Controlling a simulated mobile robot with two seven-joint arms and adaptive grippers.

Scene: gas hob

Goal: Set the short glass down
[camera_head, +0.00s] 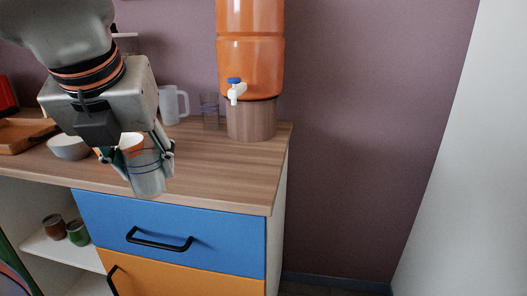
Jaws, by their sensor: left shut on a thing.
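The short glass (147,180) is clear with faint blue lines and is held by my left gripper (143,165). The fingers are shut on its two sides, and it looks upright. In the picture it overlaps the front edge of the wooden counter (217,164) and the top of the blue drawer. I cannot tell how high it is above the counter or whether it is in front of it. The gripper's body hides part of the counter behind. My right gripper is not in view.
An orange and white cup (131,141) stands behind the gripper, with a grey bowl (70,147) to its left. A white mug (173,105), another glass (210,111) and an orange water dispenser (250,55) on a wooden stand are at the back. The counter's right front is clear.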

